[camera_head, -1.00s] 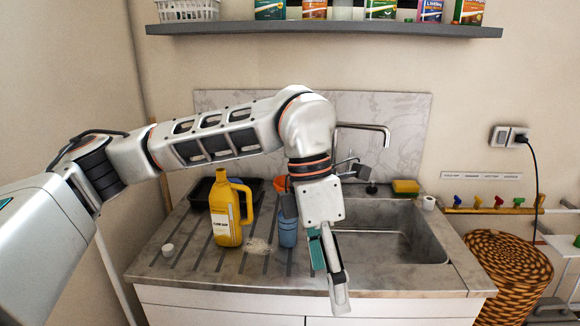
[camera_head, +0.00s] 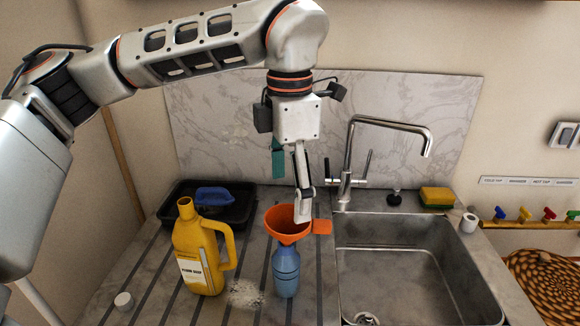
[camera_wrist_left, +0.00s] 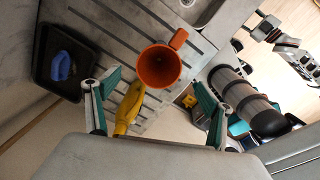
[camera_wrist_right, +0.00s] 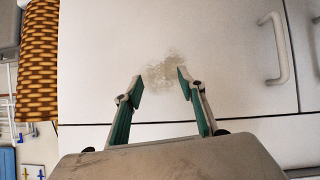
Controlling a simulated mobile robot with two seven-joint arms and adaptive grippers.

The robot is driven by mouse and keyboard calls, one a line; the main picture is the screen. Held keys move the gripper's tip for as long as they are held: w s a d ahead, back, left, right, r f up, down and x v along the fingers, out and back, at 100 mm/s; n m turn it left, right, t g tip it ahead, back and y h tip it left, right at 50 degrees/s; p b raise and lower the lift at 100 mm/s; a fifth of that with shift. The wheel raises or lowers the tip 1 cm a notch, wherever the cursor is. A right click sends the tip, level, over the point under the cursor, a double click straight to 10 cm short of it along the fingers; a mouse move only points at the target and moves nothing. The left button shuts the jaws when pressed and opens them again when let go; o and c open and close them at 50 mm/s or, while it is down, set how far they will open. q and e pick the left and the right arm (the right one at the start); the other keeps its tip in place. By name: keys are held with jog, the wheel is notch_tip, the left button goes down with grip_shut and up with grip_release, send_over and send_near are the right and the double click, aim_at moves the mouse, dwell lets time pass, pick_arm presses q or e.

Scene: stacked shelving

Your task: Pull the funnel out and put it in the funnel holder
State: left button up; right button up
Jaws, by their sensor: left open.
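The orange funnel (camera_head: 288,222) sits in the mouth of a blue bottle (camera_head: 286,272) on the counter, its tab pointing right. In the left wrist view the funnel (camera_wrist_left: 159,66) opens toward the camera, beyond the fingertips. My left gripper (camera_head: 291,190) is open and points down just above the funnel, with one finger overlapping its rim in the head view. I cannot tell whether they touch. My right gripper (camera_wrist_right: 160,78) is open and empty in the right wrist view, facing a white cabinet front. I cannot make out a funnel holder.
A yellow jug (camera_head: 199,255) stands left of the bottle. Behind it is a black tray (camera_head: 233,217) with a blue-handled item (camera_head: 214,196). The sink (camera_head: 395,275) and faucet (camera_head: 349,165) are on the right. A small white cap (camera_head: 123,301) lies at the front left.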

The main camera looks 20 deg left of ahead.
aim_at(289, 227)
pick_arm(q)
jog(key=shift+w+f, duration=0.1)
jog(key=shift+w, duration=0.1)
jog(key=shift+a+f, duration=0.1)
jog(key=shift+f, duration=0.15)
jog(key=shift+s+f, duration=0.1)
jog(key=shift+f, duration=3.45)
jog(key=shift+c, duration=0.4)
jog(key=c, duration=1.1)
